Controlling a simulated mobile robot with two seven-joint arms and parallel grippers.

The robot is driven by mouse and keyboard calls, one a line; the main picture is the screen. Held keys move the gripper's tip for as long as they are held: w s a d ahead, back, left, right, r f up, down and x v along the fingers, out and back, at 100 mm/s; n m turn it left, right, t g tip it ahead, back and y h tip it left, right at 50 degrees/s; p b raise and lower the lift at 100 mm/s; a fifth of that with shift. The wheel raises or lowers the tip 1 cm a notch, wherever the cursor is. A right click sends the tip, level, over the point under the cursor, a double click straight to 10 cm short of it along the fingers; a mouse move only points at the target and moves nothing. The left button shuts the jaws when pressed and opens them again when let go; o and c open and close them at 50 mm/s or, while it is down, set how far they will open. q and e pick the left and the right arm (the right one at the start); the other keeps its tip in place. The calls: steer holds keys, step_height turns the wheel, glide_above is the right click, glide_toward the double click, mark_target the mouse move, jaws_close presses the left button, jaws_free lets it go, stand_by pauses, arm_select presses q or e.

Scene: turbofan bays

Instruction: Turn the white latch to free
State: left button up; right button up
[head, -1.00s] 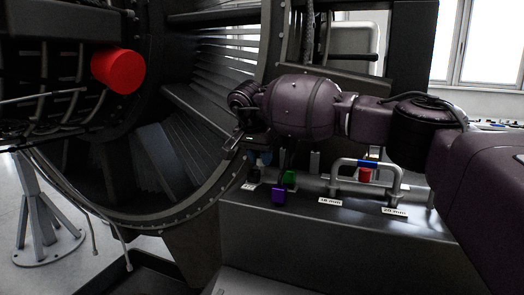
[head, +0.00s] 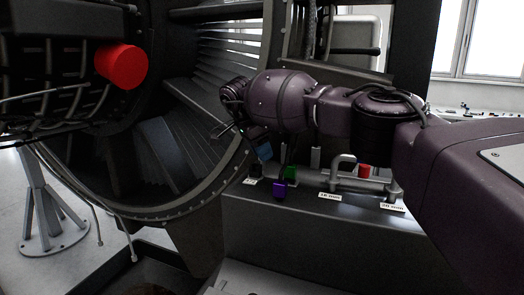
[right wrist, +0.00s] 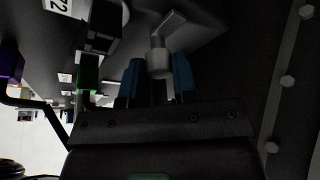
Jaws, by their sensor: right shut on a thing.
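My right gripper (head: 264,150) is beside the lower right rim of the round engine casing, above a dark ledge. In the right wrist view its two blue fingers (right wrist: 157,74) stand either side of a pale piece, which appears to be the white latch (right wrist: 159,58). The gripper is shut on it. The piece has a short round body and an angled arm at its top. In the head view I cannot make out the latch beside my wrist. My left gripper is not in view.
Green (head: 290,172) and purple (head: 279,189) blocks are on the ledge (head: 330,235), close to my right gripper. A red block (head: 364,171) and grey bent handle (head: 338,165) are farther right. The casing rim (head: 222,190) curves close by; a red cylinder (head: 122,66) is upper left.

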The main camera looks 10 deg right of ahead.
stand_by(0.4)
steer(key=o, duration=0.9)
steer(key=b+v, duration=0.1)
steer(key=v, duration=0.9)
steer(key=shift+r, duration=0.4)
steer(key=shift+a, duration=0.1)
